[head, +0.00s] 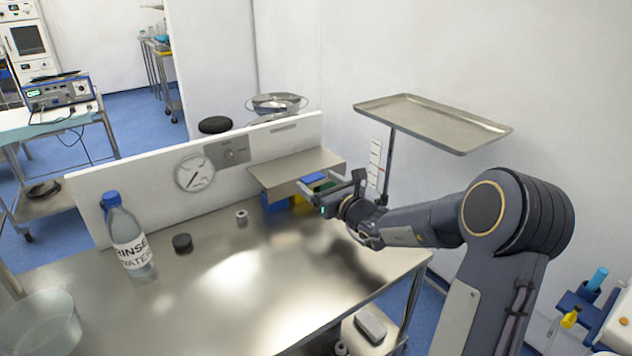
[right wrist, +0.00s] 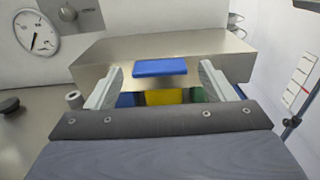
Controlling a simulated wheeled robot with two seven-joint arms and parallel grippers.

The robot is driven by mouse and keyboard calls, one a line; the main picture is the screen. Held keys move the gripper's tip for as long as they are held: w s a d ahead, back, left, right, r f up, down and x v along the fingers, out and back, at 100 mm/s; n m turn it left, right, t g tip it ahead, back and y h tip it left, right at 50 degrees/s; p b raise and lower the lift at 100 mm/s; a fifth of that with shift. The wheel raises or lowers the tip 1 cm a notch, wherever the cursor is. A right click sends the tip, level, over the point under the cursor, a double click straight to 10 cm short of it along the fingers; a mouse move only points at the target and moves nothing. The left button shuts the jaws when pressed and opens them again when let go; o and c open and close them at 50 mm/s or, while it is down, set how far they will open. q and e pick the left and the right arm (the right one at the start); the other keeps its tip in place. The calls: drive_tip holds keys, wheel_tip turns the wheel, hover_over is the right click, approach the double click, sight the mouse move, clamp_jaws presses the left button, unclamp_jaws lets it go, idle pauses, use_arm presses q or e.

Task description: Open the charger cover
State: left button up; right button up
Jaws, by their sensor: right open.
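The charger cover seems to be the flat metal lid (head: 290,168) at the table's back edge; it also shows in the right wrist view (right wrist: 160,45). A blue tab (right wrist: 160,67) sits at its front edge. Blue, yellow (right wrist: 165,97) and green blocks show under it. My right gripper (head: 325,185) is at the cover's front right. In the wrist view its two pale fingers (right wrist: 160,85) are spread apart, one on each side of the blue tab, with nothing visibly held. Whether they touch the cover I cannot tell. My left gripper is not in view.
On the metal table (head: 250,285) stand a blue-capped rinse water bottle (head: 130,240), a black cap (head: 182,243), a small grey ring (head: 242,217) and a clear bowl (head: 42,325). A white back panel (head: 130,195) has a gauge (head: 195,173). A raised tray (head: 432,122) stands behind. The table's middle is clear.

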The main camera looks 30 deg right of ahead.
drive_tip(key=shift+w, duration=0.55)
drive_tip(key=shift+c, duration=0.2)
